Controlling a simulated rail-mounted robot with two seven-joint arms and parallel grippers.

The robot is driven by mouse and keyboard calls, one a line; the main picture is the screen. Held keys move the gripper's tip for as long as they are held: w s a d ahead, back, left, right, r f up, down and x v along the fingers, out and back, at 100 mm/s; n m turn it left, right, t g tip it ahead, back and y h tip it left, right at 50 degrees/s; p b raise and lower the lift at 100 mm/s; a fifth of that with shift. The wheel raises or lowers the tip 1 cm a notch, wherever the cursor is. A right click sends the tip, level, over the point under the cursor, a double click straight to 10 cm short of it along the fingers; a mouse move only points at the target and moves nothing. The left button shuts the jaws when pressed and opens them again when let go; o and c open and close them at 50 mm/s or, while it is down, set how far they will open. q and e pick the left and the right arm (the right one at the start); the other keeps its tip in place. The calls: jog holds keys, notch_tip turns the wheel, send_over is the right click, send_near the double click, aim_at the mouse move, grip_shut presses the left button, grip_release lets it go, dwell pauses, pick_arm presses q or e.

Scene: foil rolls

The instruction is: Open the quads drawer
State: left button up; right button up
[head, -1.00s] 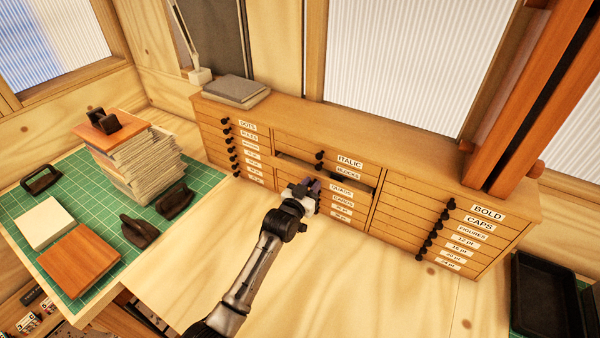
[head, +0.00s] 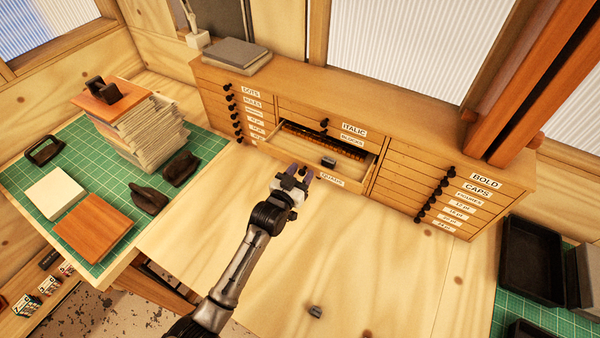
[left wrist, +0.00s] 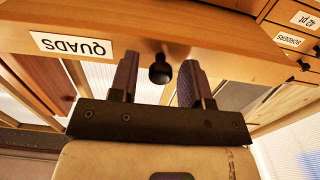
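The quads drawer (head: 352,183) stands pulled out from the middle column of the cabinet, its inside showing. A small grey block (head: 328,161) lies in it. Its QUADS label also shows upside down in the left wrist view (left wrist: 72,46). My left gripper (head: 300,171) is at the drawer front. In the left wrist view its two fingers (left wrist: 158,82) stand apart on either side of the dark round knob (left wrist: 160,72), with a gap to each side. My right gripper is in neither view.
Shut drawers flank it in the cabinet (head: 225,75). The wooden worktop (head: 370,260) is mostly clear, with a small grey piece (head: 315,311) near the front. A paper stack (head: 145,135) stands left on a green mat; a black tray (head: 532,262) is at right.

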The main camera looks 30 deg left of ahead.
pick_arm(q)
jog(key=shift+o, duration=0.2)
jog(key=shift+s, duration=0.5)
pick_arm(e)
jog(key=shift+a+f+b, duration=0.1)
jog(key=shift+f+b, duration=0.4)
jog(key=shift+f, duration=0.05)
pick_arm(q)
jog(key=s, duration=1.3)
jog(key=shift+a, duration=0.2)
jog(key=shift+w, duration=0.1)
